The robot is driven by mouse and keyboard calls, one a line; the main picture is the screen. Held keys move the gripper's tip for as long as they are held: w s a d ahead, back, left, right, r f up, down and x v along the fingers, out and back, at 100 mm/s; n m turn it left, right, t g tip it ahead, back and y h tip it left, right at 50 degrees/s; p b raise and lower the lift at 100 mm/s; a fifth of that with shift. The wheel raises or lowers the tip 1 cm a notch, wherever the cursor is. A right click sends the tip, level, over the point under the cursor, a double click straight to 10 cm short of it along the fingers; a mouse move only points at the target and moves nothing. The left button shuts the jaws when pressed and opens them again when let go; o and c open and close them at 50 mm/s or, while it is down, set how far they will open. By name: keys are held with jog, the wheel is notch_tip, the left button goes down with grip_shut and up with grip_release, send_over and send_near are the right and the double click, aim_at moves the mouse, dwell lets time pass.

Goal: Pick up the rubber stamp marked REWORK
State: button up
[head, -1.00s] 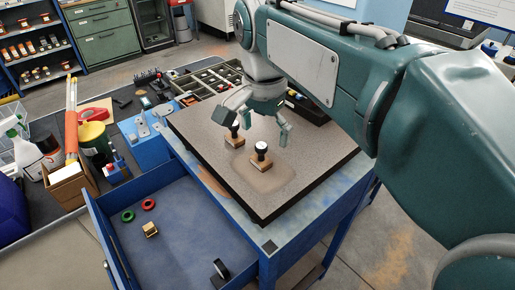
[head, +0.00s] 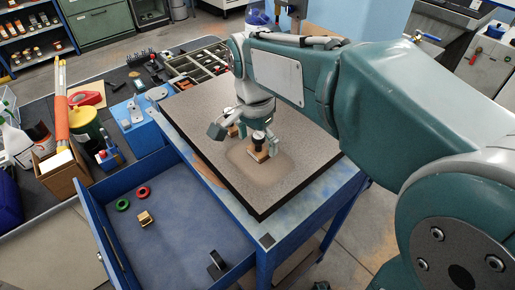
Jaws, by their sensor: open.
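Two rubber stamps with wooden bases and dark handles stand upright on the grey speckled slab. The nearer stamp (head: 258,154) is by a worn brown patch. The farther stamp (head: 232,132) is behind it to the left and partly hidden by my gripper. No lettering is legible on either, so I cannot tell which is marked REWORK. My gripper (head: 246,142) is open and low over the slab (head: 295,133). One finger is left of the nearer stamp, the other just right of it. I cannot tell whether a finger touches either stamp.
The open blue drawer (head: 185,236) at the front holds a green ring (head: 122,205), a red ring (head: 143,191), a small tan block (head: 145,219) and a black item (head: 217,261). A partitioned tray (head: 197,63) lies behind the slab. The slab's front right is clear.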

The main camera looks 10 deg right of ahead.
jog(key=shift+d+f, duration=0.1)
jog(key=shift+f, duration=0.25)
jog(key=c, duration=1.1)
jog(key=shift+c, duration=0.3)
jog(key=shift+s+f, duration=0.1)
jog(key=shift+r, duration=0.55)
grip_shut()
jog(key=s+a+r, duration=0.4)
jog(key=a+r, duration=0.8)
jog(key=a, duration=0.1)
jog(key=shift+a, duration=0.25)
